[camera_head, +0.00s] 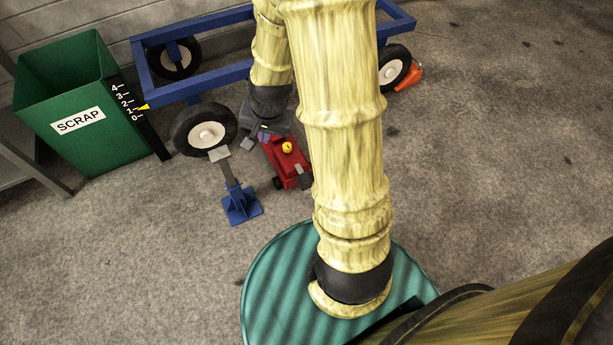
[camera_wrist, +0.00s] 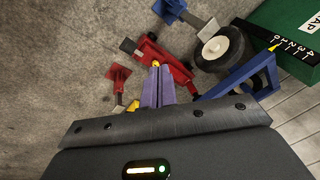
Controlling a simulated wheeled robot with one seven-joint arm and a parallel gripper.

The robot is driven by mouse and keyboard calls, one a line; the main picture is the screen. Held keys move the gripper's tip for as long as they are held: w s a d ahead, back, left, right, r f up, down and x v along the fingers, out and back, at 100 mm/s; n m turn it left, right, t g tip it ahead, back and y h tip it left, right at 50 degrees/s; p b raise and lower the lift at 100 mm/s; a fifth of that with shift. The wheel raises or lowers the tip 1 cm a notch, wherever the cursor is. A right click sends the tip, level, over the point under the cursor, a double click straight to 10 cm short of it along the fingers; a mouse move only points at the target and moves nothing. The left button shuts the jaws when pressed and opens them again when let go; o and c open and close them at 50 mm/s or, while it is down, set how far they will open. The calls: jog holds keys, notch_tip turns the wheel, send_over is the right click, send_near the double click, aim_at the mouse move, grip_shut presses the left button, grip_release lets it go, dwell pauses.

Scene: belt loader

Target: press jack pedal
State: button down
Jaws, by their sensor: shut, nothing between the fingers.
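The red jack (camera_head: 291,170) stands on the floor beside the trailer wheel, with a small yellow knob (camera_head: 287,147) on top. In the wrist view the jack (camera_wrist: 178,68) lies just beyond my fingertips. A dark pad (camera_wrist: 127,45) sticks out at one end of it; I cannot tell for sure that this is the pedal. My gripper (camera_head: 264,134) is over the far part of the jack in the head view. In the wrist view its purple fingers (camera_wrist: 157,84) are together and empty, pointing toward the jack's yellow part. I cannot tell whether they touch it.
A blue stand with a grey post (camera_head: 240,202) is left of the jack. The blue trailer frame (camera_head: 199,89) and its wheel (camera_head: 206,130) are close behind. A green scrap bin (camera_head: 76,137) stands at left. A red piece (camera_wrist: 118,73) is near the jack.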

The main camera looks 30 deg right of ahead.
jog(key=s+a+r+n, duration=0.2)
jog(key=s+r+n, duration=0.4)
jog(key=s, duration=0.3)
jog(key=shift+a+r+n+h, duration=0.3)
jog(key=shift+r+n, duration=0.1)
jog(key=shift+n, duration=0.5)
jog(key=shift+w, duration=0.1)
